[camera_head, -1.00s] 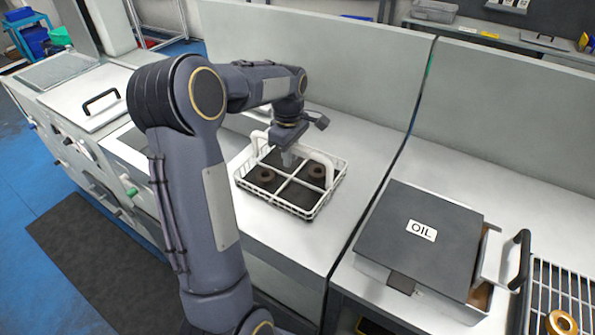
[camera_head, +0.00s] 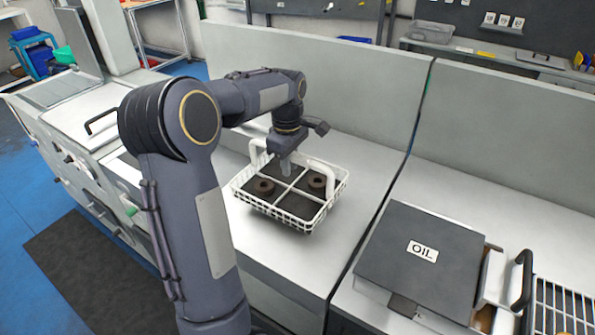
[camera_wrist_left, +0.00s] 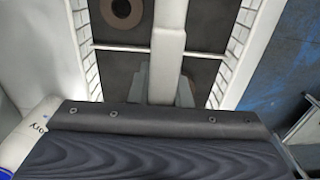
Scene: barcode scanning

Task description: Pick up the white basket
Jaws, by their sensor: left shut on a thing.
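The white wire basket (camera_head: 303,222) has dark compartments split by a white cross and white handles at its ends. Two brown ring-shaped parts (camera_head: 264,187) lie in it, in separate compartments. In the left wrist view the gripper fingers (camera_wrist_left: 165,88) sit on both sides of the white bar (camera_wrist_left: 169,40), and one ring part (camera_wrist_left: 122,12) shows at the top. The basket appears slightly raised above the white counter. My right gripper is not in view.
A dark box lid marked OIL (camera_head: 422,250) with a black handle stands on the counter to the right, beside a wire rack (camera_head: 565,305). A tall white panel (camera_head: 370,95) runs behind the basket. Bare counter (camera_head: 365,165) lies right of the basket.

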